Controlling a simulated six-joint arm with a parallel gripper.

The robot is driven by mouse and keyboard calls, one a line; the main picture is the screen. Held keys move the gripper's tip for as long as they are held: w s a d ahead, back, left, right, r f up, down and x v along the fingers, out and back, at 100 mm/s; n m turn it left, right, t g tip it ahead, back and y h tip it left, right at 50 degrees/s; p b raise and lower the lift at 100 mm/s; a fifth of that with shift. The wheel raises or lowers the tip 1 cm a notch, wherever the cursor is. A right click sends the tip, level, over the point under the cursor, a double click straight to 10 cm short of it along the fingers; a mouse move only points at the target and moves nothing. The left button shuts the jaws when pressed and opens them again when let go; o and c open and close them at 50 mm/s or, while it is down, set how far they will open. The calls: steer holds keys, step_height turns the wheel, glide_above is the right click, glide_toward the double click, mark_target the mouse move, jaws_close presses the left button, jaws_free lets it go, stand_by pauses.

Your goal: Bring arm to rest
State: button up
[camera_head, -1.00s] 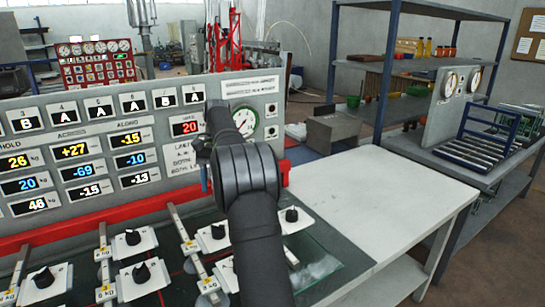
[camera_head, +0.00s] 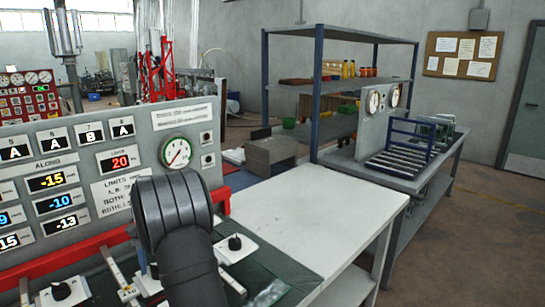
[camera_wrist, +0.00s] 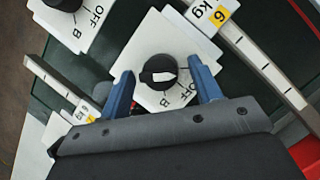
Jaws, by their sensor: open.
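In the wrist view my gripper (camera_wrist: 163,90) is open, with its two blue fingers spread. A black knob (camera_wrist: 158,72) on a white plate (camera_wrist: 150,38) marked OFF and B shows between and just beyond the fingertips. I cannot tell whether the fingers touch the plate. Nothing is held.
A slider bar with a 6 kg tag (camera_wrist: 212,14) lies beside the knob plate. A white table (camera_head: 300,215) to the right is mostly bare. Behind it stand a shelf unit (camera_head: 318,85) and a bench with a blue rack (camera_head: 405,150).

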stand_by(0.4)
steer(key=v, duration=1.2)
steer(key=x, duration=1.2)
steer(key=shift+s+f, duration=0.15)
steer(key=m, duration=0.2)
steer(key=m+y, duration=0.1)
steer(key=shift+d+m+y, duration=0.15)
steer(key=shift+m+y, duration=0.15)
steer(key=shift+m, duration=0.1)
steer(key=m+y, duration=0.1)
steer(key=m, duration=0.4)
steer(key=shift+d+y, duration=0.15)
steer(key=shift+y, duration=0.25)
steer(key=m+t, duration=0.1)
steer(key=m, duration=0.1)
steer(key=m+y, duration=0.1)
steer(key=m, duration=0.2)
steer(key=shift+d+t, duration=0.1)
steer(key=shift+t, duration=0.3)
steer(key=m, duration=0.2)
steer(key=m+t+y, duration=0.1)
steer(key=m, duration=0.1)
steer(key=shift+s+t, duration=0.1)
steer(key=shift+t, duration=0.2)
